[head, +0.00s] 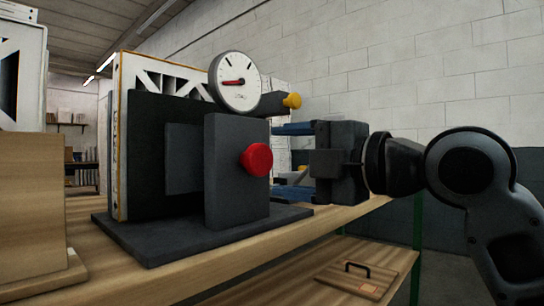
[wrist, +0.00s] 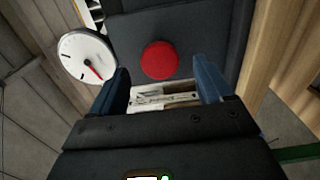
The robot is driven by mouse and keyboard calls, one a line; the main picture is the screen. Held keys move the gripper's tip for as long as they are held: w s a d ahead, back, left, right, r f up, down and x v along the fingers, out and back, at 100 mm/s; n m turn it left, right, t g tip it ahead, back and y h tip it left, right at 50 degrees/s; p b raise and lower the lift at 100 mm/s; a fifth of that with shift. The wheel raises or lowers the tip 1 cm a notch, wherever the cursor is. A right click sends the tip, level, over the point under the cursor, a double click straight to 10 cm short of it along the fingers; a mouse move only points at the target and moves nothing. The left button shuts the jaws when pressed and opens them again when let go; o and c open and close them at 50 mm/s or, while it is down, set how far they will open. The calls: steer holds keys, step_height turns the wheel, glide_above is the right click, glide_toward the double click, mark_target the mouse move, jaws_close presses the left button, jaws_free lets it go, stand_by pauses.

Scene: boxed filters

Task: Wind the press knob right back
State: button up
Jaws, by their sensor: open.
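The press (head: 238,200) is a dark block on a flat dark base, with a round red knob (head: 257,159) on its front face. The red knob also shows in the wrist view (wrist: 160,60), centred just ahead of the fingertips. My gripper (head: 282,161) is open, its blue fingers one above the other in the head view, just right of the knob. In the wrist view the fingers stand either side of the knob's line, apart from it. A white dial gauge (head: 236,82) with a red needle pointing left sits on top of the press.
A boxed filter (head: 122,150) stands upright behind the press plate. A yellow knob (head: 292,100) sticks out beside the gauge, close above the upper finger. Another box (head: 22,75) stands at the left. The wooden bench (head: 180,265) has a lower shelf (head: 330,262) with a handled lid.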

steer(key=shift+v, duration=1.65)
steer(key=s+d+f+m+t+h, duration=0.2)
steer(key=d+f+m+t+h, duration=0.15)
steer(key=f+m, duration=0.65)
steer(key=s+d+f+m+t+h, duration=0.2)
steer(key=d+f+m+t+h, duration=0.15)
steer(key=f+m, duration=0.7)
steer(key=s+d+f+m+g+h, duration=0.1)
steer(key=s+d+f+m+h, duration=0.25)
steer(key=s+f, duration=0.7)
steer(key=s+d+f+m+h, duration=0.3)
steer(key=s+d+f+m, duration=0.15)
steer(key=s+f, duration=0.6)
steer(key=s+d+r+g, duration=0.1)
steer(key=s+d, duration=0.1)
steer(key=s, duration=0.6)
steer(key=s+d+g, duration=0.1)
steer(key=s+d, duration=0.1)
steer(key=s, duration=0.7)
step_height(320, 180, up, 28)
steer(key=p, duration=2.8)
steer(key=shift+h, duration=0.35)
